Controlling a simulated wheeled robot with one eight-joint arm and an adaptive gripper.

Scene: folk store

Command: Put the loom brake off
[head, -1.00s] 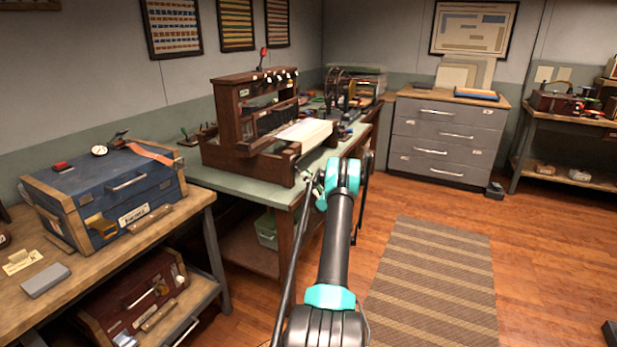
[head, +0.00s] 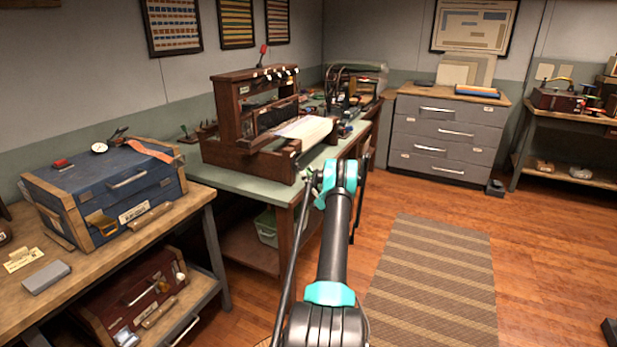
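The table loom (head: 240,150), a dark brown wooden frame with a pale cloth or warp (head: 306,129) on its front, stands on the green-topped bench (head: 205,178). A red-tipped lever (head: 263,53) sticks up from the top of the loom. I cannot tell for sure whether this is the brake. My arm reaches forward from the bottom of the head view. My gripper (head: 311,180) is small and partly hidden by the teal wrist joint, near the front right corner of the bench, in front of the loom. Whether its fingers are open or shut does not show.
A blue toolbox (head: 110,195) stands on the wooden table at left, with a dark red case (head: 135,295) below. A grey drawer cabinet (head: 445,136) stands at the back. The floor around the striped rug (head: 440,275) is clear.

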